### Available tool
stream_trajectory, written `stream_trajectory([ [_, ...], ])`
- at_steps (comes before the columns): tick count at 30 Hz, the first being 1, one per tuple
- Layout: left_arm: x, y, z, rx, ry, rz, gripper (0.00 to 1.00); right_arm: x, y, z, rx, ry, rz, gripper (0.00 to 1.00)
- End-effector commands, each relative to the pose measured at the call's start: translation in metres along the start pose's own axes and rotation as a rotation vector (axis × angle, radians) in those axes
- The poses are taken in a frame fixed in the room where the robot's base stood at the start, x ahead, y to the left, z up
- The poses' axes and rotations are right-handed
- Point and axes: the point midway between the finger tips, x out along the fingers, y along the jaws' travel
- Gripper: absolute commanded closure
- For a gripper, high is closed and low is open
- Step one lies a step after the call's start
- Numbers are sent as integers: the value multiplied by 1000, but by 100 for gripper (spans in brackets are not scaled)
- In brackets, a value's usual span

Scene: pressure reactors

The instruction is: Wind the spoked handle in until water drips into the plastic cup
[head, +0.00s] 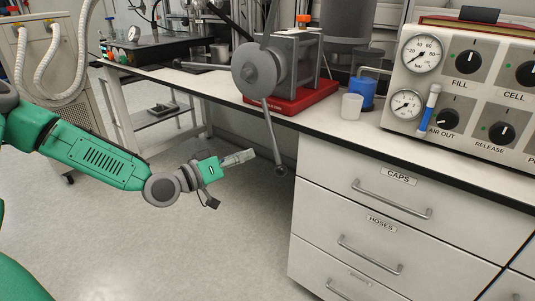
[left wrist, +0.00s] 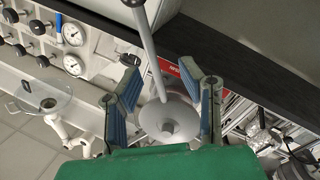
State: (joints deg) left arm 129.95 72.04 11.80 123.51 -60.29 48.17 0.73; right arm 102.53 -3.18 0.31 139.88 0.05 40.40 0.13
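The spoked handle (head: 255,71) is a grey hub disc with thin rods on the side of a grey pump body on a red base. One rod hangs down past the bench edge and ends in a dark knob (head: 280,171); others point upward. The left wrist view shows the hub (left wrist: 168,118) and one rod beyond the fingers. My left gripper (head: 240,158) is open and empty, left of the hanging rod and apart from it; its blue-padded fingers (left wrist: 160,72) also show in the wrist view. The plastic cup (head: 351,107) is whitish and upright on the bench. I see no drip.
A blue container (head: 362,93) stands behind the cup. A gauge panel (head: 465,85) with knobs stands at right. Drawers (head: 390,205) fill the bench front below. The floor (head: 190,240) under my left arm is clear.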

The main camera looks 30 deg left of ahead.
Motion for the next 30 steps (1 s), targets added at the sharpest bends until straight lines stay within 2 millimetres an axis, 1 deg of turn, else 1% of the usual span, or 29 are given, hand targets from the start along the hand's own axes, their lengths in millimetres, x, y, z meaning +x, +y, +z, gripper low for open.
stream_trajectory([
  [1, 13, 2, 7, 5, -6, 5, 66, 11, 0, 0, 1, 0, 0, 60],
  [6, 49, 6, 4, 10, -5, 4, 66, 22, 0, 1, 1, 0, 1, 60],
  [9, 66, 5, 4, 6, -4, 4, 66, 27, 0, 1, 2, 0, 1, 60],
  [12, 77, 1, 2, 1, -1, 2, 66, 30, 0, 2, 2, 0, 1, 60],
  [18, 88, 0, 0, -2, 1, 3, 66, 33, 0, 2, 1, 0, 1, 60],
  [26, 90, 4, 0, 1, 0, 2, 66, 32, 0, 2, 1, 1, 0, 60],
  [27, 91, 5, 0, 1, 0, 2, 80, 32, 0, 2, 1, 1, 0, 60],
  [29, 91, 6, 0, 2, 0, 2, 100, 32, 0, 2, 1, 0, 1, 60],
  [30, 91, 6, 0, 2, 0, 2, 100, 32, 0, 2, 1, 1, 1, 60],
])
